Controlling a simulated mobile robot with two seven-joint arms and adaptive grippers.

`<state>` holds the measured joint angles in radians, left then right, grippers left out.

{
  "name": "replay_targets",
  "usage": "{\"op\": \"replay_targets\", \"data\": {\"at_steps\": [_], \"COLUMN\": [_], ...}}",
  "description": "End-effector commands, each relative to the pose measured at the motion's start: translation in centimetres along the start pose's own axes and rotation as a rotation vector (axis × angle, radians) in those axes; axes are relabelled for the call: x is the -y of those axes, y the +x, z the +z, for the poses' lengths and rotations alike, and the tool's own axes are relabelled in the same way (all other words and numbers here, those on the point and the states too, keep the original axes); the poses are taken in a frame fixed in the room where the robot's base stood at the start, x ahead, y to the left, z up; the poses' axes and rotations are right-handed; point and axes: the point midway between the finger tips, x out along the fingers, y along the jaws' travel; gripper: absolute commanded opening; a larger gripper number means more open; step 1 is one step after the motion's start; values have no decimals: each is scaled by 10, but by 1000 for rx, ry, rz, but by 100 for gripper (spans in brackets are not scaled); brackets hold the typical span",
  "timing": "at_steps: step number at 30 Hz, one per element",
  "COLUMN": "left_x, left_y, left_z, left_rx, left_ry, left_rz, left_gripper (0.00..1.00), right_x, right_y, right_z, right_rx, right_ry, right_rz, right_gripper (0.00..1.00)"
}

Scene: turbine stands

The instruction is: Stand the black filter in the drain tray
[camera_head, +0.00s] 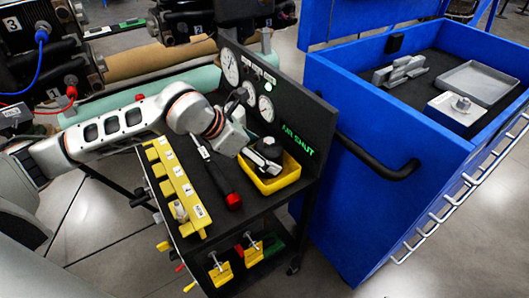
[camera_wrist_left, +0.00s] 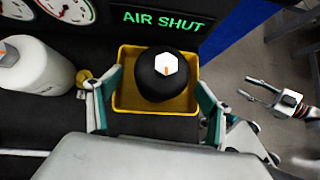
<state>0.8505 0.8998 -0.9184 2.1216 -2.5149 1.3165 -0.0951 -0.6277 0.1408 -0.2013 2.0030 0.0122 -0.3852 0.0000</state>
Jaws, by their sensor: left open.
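The black filter (camera_wrist_left: 166,78), with a white hexagonal top, appears upright inside the yellow drain tray (camera_wrist_left: 125,104) in the left wrist view. In the head view the filter (camera_head: 268,149) is partly covered by my left gripper, above the tray's yellow rim (camera_head: 287,178). My left gripper (camera_wrist_left: 160,82) is open, with one finger on each side of the filter and gaps showing. Whether the filter's base rests on the tray floor is hidden. My right gripper (camera_wrist_left: 246,87) is open and empty, off to the right of the tray in the wrist view.
A white canister (camera_wrist_left: 40,70) stands left of the tray in the wrist view. The black gauge panel (camera_head: 285,100), lit "AIR SHUT", rises behind. A red-and-black tool (camera_head: 222,182) and yellow rack (camera_head: 178,188) lie left. The blue cabinet (camera_head: 370,150) stands right.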

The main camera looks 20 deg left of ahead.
Motion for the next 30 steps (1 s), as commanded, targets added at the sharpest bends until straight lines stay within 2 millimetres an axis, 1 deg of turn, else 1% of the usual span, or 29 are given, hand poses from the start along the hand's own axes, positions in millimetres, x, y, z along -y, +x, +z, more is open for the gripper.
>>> {"op": "replay_targets", "data": {"at_steps": [1, 9, 18, 22, 30], "left_x": [0, 0, 0, 0, 0], "left_y": [-6, -25, -46, -50, -50], "left_z": [1, 1, 0, 0, -1], "left_rx": [1, 0, -1, -1, -1], "left_ry": [1, 0, 0, 0, 0], "left_rz": [2, 1, 0, -1, -1], "left_gripper": [79, 79, 79, 79, 79], "right_x": [-1, -4, -3, -3, -4], "right_y": [-2, -6, -14, -15, -13], "right_z": [-5, -17, -21, -24, -26], "right_rx": [-5, -14, -11, -13, -18], "right_ry": [-1, -3, -2, -2, -3], "right_rz": [2, 4, 2, 2, 3], "right_gripper": [40, 40, 40, 40, 40]}}
